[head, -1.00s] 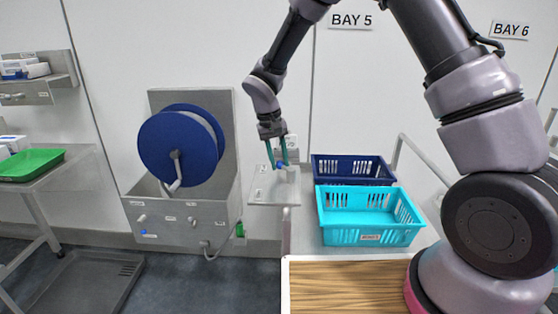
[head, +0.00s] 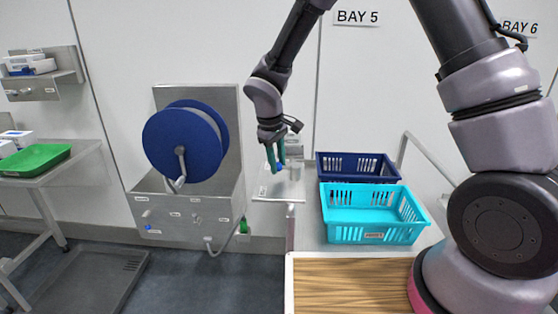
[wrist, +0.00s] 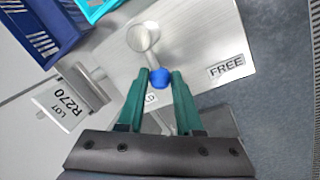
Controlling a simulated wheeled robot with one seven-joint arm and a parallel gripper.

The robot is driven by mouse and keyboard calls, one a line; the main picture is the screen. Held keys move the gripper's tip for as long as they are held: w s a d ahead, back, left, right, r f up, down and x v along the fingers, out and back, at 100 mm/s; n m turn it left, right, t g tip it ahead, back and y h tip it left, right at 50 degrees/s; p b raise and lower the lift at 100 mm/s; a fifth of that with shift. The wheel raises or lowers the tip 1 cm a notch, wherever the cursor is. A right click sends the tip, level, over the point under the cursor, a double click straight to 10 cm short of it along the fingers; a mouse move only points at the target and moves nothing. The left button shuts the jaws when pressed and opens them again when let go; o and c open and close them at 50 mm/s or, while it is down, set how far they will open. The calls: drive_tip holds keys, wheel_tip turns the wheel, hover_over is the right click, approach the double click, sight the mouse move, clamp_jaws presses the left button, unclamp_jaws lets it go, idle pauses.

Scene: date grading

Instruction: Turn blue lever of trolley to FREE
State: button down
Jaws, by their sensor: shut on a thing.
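The lever's round blue knob (wrist: 160,78) sits between the green fingertips of my gripper (wrist: 161,74) in the wrist view, and the fingers are shut on it. A round metal hub (wrist: 143,37) stands on the pale metal plate (wrist: 195,35) beyond the knob. A FREE label (wrist: 226,65) is on the plate, to the right of the knob. Another label (wrist: 149,100) between the fingers is partly hidden and unreadable. In the head view my gripper (head: 275,167) points down over the plate at the trolley's left end, and the knob is small there.
A turquoise basket (head: 372,234) and a navy basket (head: 356,167) stand on the trolley right of the plate. A LOT R270 tag (wrist: 66,105) is left of my fingers. A blue reel (head: 184,145) on a wall panel is to the left. A wooden board (head: 350,285) lies in front.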

sight(283, 184)
drive_tip(key=s+n, duration=0.1)
drive_tip(key=n, duration=0.2)
drive_tip(key=shift+s+n+y, duration=0.3)
drive_tip(key=shift+s+n, duration=0.1)
drive_tip(key=n, duration=0.1)
drive_tip(key=s+n, duration=0.1)
drive_tip(key=shift+d+n+y, duration=0.3)
drive_tip(key=shift+n, duration=0.1)
drive_tip(key=shift+s+d+n+y, duration=0.15)
drive_tip(key=shift+s+d+n, duration=0.15)
drive_tip(key=shift+n, duration=0.55)
drive_tip(key=shift+s+d+n+y, duration=0.2)
drive_tip(key=shift+s+n, duration=0.1)
drive_tip(key=shift+n, duration=0.5)
drive_tip(key=shift+s+d+n+y, duration=0.2)
drive_tip(key=shift+s+n, duration=0.1)
drive_tip(key=shift+n, duration=0.55)
drive_tip(key=c, duration=0.6)
unclamp_jaws()
drive_tip(key=r, duration=0.3)
drive_tip(key=s+r, duration=0.1)
drive_tip(key=r, duration=0.3)
drive_tip(key=s+r, duration=0.1)
drive_tip(key=r, duration=0.2)
drive_tip(key=shift+d+r, duration=0.3)
drive_tip(key=shift+d, duration=0.1)
